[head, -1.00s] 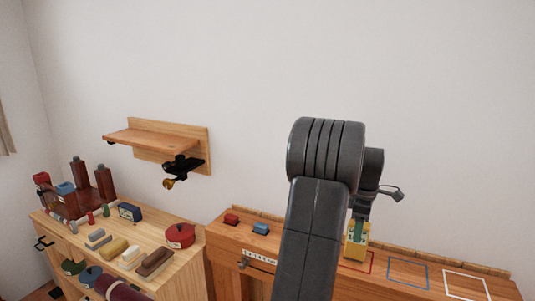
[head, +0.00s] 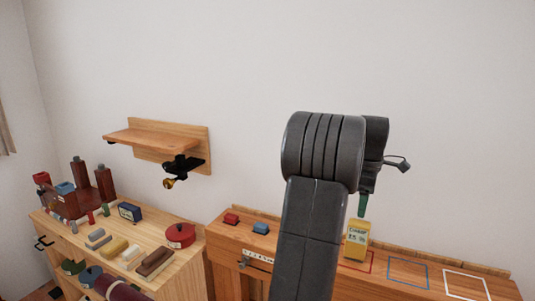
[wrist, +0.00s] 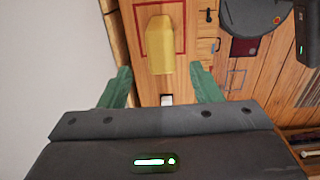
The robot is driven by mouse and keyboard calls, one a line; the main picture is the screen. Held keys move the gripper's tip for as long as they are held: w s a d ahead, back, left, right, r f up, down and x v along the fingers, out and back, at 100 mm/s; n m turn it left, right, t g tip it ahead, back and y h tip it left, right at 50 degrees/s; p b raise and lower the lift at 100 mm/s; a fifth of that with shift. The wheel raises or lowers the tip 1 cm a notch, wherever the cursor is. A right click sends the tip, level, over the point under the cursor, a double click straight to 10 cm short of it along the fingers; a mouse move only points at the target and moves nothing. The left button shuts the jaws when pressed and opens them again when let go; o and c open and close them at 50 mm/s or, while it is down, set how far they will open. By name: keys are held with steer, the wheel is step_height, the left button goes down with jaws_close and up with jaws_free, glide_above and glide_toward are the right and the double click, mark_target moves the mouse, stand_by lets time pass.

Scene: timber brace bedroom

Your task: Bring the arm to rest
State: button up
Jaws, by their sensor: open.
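My gripper (wrist: 162,84) is open, its two green fingers apart with nothing between them. In the head view only a green fingertip (head: 362,204) shows, just above the yellow box; the rest is behind my arm. In the wrist view the yellow box (wrist: 160,46) lies beyond the fingertips, inside the red outline, apart from both fingers.
The bench (head: 335,285) also bears a blue outline (head: 408,274), a white outline (head: 466,285), and small red (head: 231,219) and blue (head: 261,228) blocks. A crowded cabinet (head: 185,262) stands left. A wall shelf (head: 150,139) is above it.

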mark_target(357, 236)
step_height(357, 236, down, 12)
steer(key=shift+f+p, duration=0.1)
steer(key=shift+p, duration=0.25)
step_height(357, 236, up, 10)
steer(key=shift+r+b, duration=0.25)
steer(key=shift+b, duration=0.25)
steer(key=shift+p, duration=0.8)
steer(key=shift+w+f+p, duration=0.2)
steer(key=shift+f+p, duration=0.25)
steer(key=shift+p, duration=0.4)
step_height(357, 236, down, 2)
steer(key=p, duration=0.6)
steer(key=shift+s, duration=0.15)
step_height(357, 236, down, 8)
steer(key=b, duration=0.3)
steer(key=shift+r+b, duration=0.1)
steer(key=shift+b, duration=0.3)
steer(key=shift+a+r, duration=0.1)
